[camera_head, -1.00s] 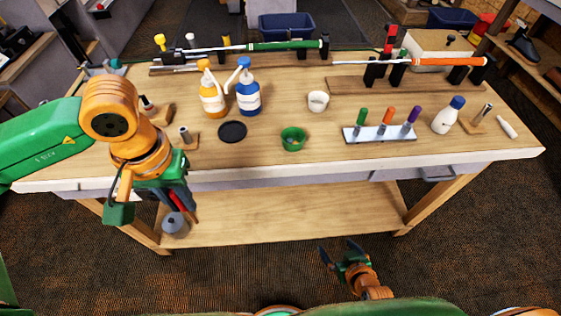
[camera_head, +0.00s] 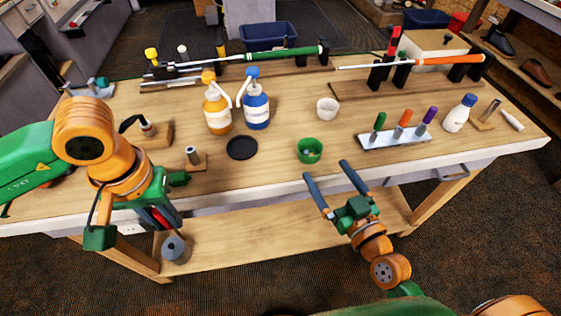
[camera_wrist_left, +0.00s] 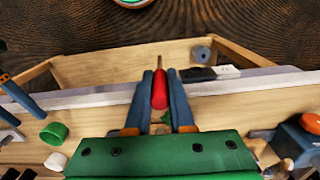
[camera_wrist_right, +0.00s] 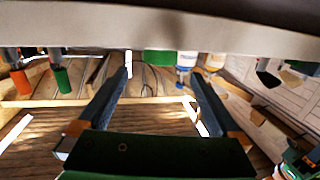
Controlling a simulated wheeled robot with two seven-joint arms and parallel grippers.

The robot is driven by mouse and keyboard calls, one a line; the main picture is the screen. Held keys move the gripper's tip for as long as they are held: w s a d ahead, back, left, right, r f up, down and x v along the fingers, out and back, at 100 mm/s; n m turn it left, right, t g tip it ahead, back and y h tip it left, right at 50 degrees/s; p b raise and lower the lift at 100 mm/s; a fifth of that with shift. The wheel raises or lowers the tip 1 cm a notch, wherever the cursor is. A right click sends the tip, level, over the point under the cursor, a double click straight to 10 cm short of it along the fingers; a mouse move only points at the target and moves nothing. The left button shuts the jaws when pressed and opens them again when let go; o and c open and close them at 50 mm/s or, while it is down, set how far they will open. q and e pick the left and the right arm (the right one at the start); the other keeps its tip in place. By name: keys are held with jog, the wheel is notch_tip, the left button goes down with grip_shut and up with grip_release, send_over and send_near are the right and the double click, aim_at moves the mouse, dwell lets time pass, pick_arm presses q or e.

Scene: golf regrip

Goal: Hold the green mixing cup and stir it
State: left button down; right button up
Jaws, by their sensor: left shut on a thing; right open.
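The green mixing cup (camera_head: 310,150) stands upright on the workbench near its front edge. It also shows in the left wrist view (camera_wrist_left: 54,133), and partly, behind the bench edge, in the right wrist view (camera_wrist_right: 160,57). My left gripper (camera_head: 160,218) points down in front of the bench's left part, shut on a red-handled tool (camera_wrist_left: 160,92) with a thin tip. The tool is mostly hidden in the head view. My right gripper (camera_head: 325,170) is open and empty, its fingers pointing toward the cup from just in front of the bench edge, apart from the cup.
A black disc (camera_head: 242,148) lies left of the cup, and a white cup (camera_head: 327,108) stands behind it. Two pump bottles, orange (camera_head: 217,110) and blue (camera_head: 256,107), stand further back. A white rack (camera_head: 395,140) with three coloured handles is to the right.

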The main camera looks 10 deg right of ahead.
aim_at(305, 140)
jog(key=p+x, duration=0.1)
jog(key=x, duration=1.1)
jog(key=shift+w+a, duration=0.1)
jog(key=shift+w, duration=0.2)
jog(key=shift+s+r, duration=0.1)
jog(key=shift+c, duration=1.1)
jog(key=c, duration=1)
jog(key=shift+c, duration=0.2)
